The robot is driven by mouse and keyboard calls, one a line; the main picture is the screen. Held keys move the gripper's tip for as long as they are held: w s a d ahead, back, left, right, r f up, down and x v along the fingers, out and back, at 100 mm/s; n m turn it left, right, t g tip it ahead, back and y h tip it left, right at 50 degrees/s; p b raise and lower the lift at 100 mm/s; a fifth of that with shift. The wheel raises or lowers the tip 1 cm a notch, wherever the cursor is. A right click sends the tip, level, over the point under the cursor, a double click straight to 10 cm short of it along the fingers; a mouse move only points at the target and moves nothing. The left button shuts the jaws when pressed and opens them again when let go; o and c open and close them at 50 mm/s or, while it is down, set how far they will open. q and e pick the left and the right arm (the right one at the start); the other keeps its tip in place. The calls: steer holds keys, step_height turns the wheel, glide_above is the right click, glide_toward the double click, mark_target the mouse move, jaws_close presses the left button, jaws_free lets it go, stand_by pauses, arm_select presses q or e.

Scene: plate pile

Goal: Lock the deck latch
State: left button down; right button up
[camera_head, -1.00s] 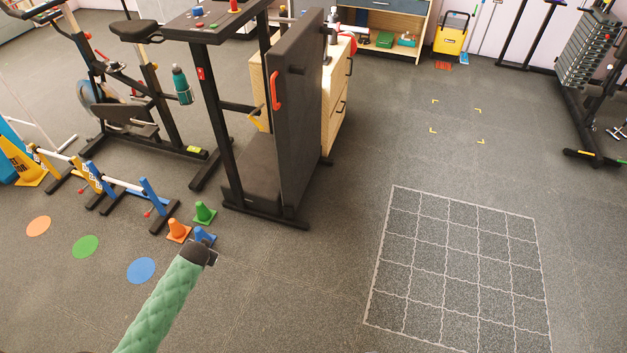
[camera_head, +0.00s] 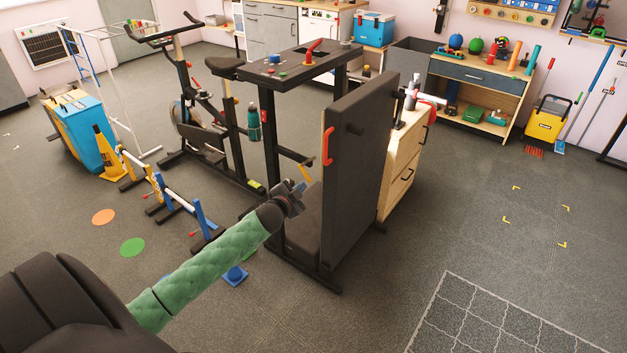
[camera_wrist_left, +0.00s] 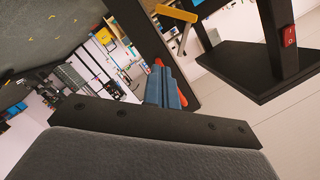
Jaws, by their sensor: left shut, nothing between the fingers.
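The treadmill's dark deck (camera_head: 362,175) stands folded up, nearly upright, with a red handle (camera_head: 328,146) on its near edge. A yellow lever, which I take for the deck latch (camera_head: 307,163), sticks out beside the frame post. It also shows in the left wrist view (camera_wrist_left: 178,14) as a bent yellow bar. My left gripper (camera_head: 303,187) is shut and empty, just below and left of the lever and apart from it. Its blue-grey fingers show in the wrist view (camera_wrist_left: 165,90), pointing toward the lever's side. Whether the latch is engaged cannot be told. My right gripper is out of view.
The treadmill's black post (camera_head: 270,130) and console (camera_head: 300,62) rise behind my gripper. A wooden drawer unit (camera_head: 403,160) stands behind the deck. The floor at the right is open.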

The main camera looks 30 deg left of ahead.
mark_target(308, 179)
arm_select(q)
steer(key=shift+w+d, duration=0.15)
steer(key=shift+d, duration=0.1)
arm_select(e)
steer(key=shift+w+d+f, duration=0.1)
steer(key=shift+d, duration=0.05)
arm_select(q)
steer(key=shift+a, duration=0.1)
